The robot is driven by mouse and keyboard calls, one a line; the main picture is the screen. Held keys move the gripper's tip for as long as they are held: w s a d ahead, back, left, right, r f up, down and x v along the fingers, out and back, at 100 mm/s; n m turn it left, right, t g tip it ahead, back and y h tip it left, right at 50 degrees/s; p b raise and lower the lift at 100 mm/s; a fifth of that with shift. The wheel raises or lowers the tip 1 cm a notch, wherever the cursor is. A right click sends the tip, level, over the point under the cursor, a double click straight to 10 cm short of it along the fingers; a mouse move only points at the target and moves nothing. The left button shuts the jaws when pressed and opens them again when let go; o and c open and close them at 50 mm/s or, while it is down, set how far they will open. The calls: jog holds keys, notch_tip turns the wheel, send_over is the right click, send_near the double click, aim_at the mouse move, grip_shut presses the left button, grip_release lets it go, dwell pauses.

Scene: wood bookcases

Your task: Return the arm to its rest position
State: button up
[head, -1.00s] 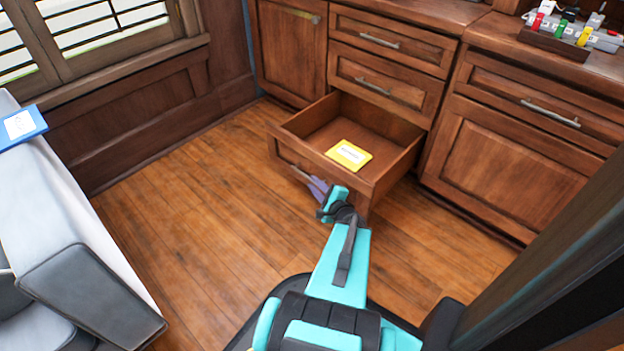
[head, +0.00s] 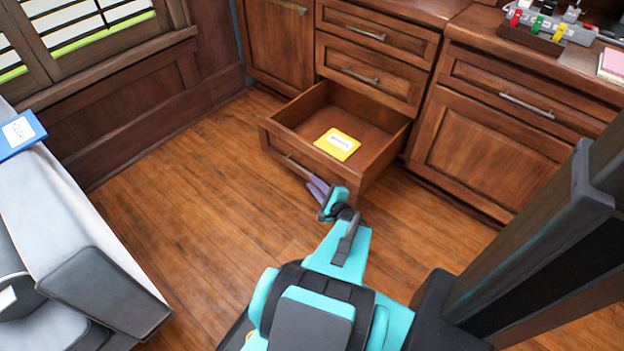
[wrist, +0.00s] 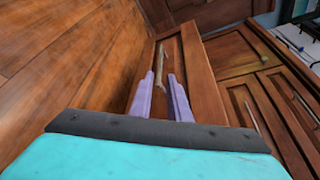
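My teal arm reaches forward from the bottom of the head view. My gripper (head: 317,188) has purple fingers and is just in front of the open bottom drawer (head: 375,163). In the wrist view the two fingers (wrist: 160,92) stand apart with nothing between them. The drawer's bar handle (wrist: 161,68) lies beyond the fingertips, and a gap seems to separate them. The drawer is pulled out, and a yellow item with a white label (head: 337,144) lies flat inside it.
Closed drawers (head: 368,75) sit above the open one. A cabinet (head: 480,150) stands to the right, with colourful items (head: 540,25) on its counter. A grey sofa (head: 80,230) with a blue item (head: 18,133) is at left. Wooden floor (head: 190,180) is clear between.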

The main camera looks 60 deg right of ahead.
jog(key=shift+s+a+r, duration=0.1)
jog(key=shift+s+a, duration=0.1)
jog(key=shift+s, duration=0.05)
dwell(0.5)
jog(key=w+a+r+n+g+y+p, duration=0.15)
jog(key=w+a+n+y+p, duration=0.3)
jog(key=a, duration=0.65)
jog(key=w+a+r+n+g+y+p, duration=0.1)
jog(key=w+a+n+g+y+p, duration=0.25)
jog(key=a, duration=0.75)
jog(key=w+a+r+n+y+p, duration=0.1)
jog(key=w+a+n+y+p, duration=0.4)
jog(key=a, duration=0.6)
jog(key=s+a+r+n+g+p, duration=0.4)
jog(key=s+a+n+g+p, duration=0.7)
jog(key=s+a, duration=0.3)
jog(key=s+r+n+g+h+p, duration=0.1)
jog(key=n+h, duration=0.1)
jog(key=s+r+n+g+h+p, duration=0.1)
jog(key=r+h+p, duration=0.1)
jog(key=s+r+n+g+h+p, duration=0.1)
jog(key=r+n+h+p, duration=0.1)
jog(key=shift+d+n, duration=0.1)
jog(key=shift+n, duration=0.2)
